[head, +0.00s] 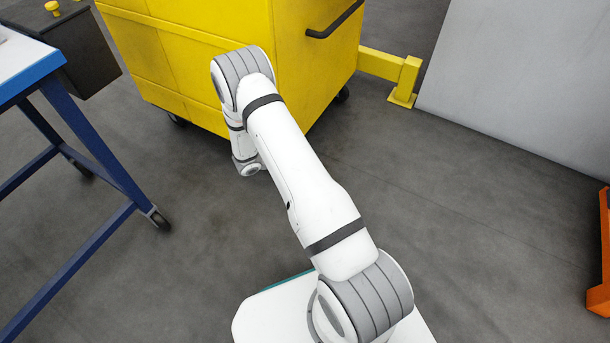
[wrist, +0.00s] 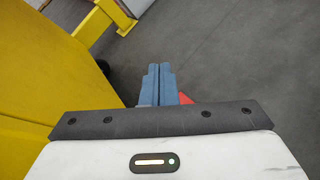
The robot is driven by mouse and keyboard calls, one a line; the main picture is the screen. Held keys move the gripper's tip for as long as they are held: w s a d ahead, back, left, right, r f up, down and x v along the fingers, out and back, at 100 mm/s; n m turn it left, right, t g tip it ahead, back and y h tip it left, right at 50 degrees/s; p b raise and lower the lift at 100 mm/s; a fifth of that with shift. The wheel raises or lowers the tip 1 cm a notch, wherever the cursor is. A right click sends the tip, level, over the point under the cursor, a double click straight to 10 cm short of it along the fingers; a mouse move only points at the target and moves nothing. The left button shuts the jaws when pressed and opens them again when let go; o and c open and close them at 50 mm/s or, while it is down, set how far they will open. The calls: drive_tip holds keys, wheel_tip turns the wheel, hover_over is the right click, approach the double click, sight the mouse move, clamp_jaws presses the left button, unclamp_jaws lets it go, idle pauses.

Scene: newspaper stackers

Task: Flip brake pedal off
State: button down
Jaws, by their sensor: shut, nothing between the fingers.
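My gripper (wrist: 159,70) shows in the wrist view with its two blue fingers together and nothing between them. A small red part (wrist: 186,98) shows just to the right of and behind the fingers, low by the floor. It may be the brake pedal, but most of it is hidden by the fingers and my wrist. The yellow cart (head: 180,60) stands at the top of the head view, and its side (wrist: 40,60) fills the left of the wrist view. In the head view my arm hides the gripper and any pedal.
A blue-legged table (head: 95,150) on casters stands at left, with a dark box (head: 90,65) behind it. A yellow floor rail (head: 405,80) and a grey panel (head: 530,80) are beyond. An orange frame (head: 604,250) is at the right edge. Floor (head: 480,240) right of my arm is clear.

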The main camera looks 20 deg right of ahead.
drive_tip(key=a+f+n+t+y, duration=0.1)
drive_tip(key=a+f+n+t, duration=0.1)
drive_tip(key=f, duration=0.9)
drive_tip(key=s+a+f+n+t+y+p, duration=0.1)
drive_tip(key=f+n+t, duration=0.4)
drive_tip(key=f, duration=0.6)
drive_tip(key=shift+a+f+n+y, duration=0.4)
drive_tip(key=shift+a+n+y, duration=0.1)
drive_tip(key=shift+a+n, duration=0.55)
drive_tip(key=b+x, duration=0.4)
drive_tip(key=x, duration=0.5)
drive_tip(key=shift+w+d+f, duration=0.15)
drive_tip(key=shift+d+f, duration=0.05)
drive_tip(key=shift+d, duration=0.05)
drive_tip(key=shift+s+d+r+b, duration=0.1)
drive_tip(key=shift+d+r+b, duration=0.1)
drive_tip(key=shift+r, duration=0.85)
drive_tip(key=shift+s+d+r+b, duration=0.15)
drive_tip(key=shift+d+r, duration=0.05)
drive_tip(key=shift+r, duration=0.9)
